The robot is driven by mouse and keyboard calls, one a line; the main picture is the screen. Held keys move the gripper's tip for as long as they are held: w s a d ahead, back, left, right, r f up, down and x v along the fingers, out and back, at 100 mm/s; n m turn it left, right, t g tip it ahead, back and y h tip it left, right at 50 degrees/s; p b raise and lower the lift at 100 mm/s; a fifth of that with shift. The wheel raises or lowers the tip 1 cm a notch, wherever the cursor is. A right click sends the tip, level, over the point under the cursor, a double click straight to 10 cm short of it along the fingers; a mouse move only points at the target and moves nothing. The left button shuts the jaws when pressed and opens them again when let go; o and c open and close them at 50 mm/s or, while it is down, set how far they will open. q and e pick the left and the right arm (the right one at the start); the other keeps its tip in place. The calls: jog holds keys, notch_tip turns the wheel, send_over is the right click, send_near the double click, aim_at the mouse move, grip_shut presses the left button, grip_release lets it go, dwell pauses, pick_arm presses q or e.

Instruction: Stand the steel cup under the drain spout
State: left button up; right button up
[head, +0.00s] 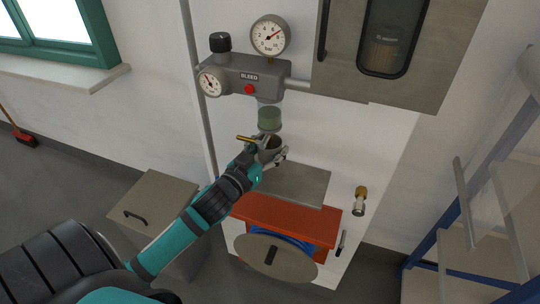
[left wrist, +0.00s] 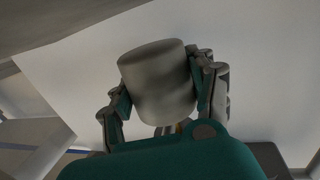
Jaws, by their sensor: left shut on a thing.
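My left gripper (head: 267,157) is shut on the steel cup (head: 270,144) and holds it in the air, close under the greenish bowl (head: 269,119) of the BLEED unit. A brass-coloured bar (head: 246,139) shows just left of the cup. The drain spout's end is not clear, so I cannot tell whether the cup is exactly beneath it. In the left wrist view the cup (left wrist: 158,80) is a plain grey cylinder between the two fingers. My right gripper is not in view.
A grey metal shelf (head: 305,186) lies below the cup, above a red box (head: 270,217) with a blue hose. Dials (head: 270,36) and a grey cabinet (head: 345,60) are on the wall above. A blue-grey rack (head: 440,235) stands at the right.

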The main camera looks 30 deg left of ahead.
aim_at(269, 159)
pick_arm(q)
jog(key=shift+f, duration=1.75)
jog(key=shift+f, duration=0.1)
jog(key=o, duration=1.2)
jog(key=shift+c, duration=0.2)
jog(key=shift+s, duration=0.1)
jog(key=s+b, duration=0.1)
jog(key=s, duration=1)
jog(key=shift+s+d+r+b, duration=0.15)
jog(key=shift+s+r+b, duration=0.15)
jog(key=shift+s+r, duration=0.15)
jog(key=shift+w, duration=0.1)
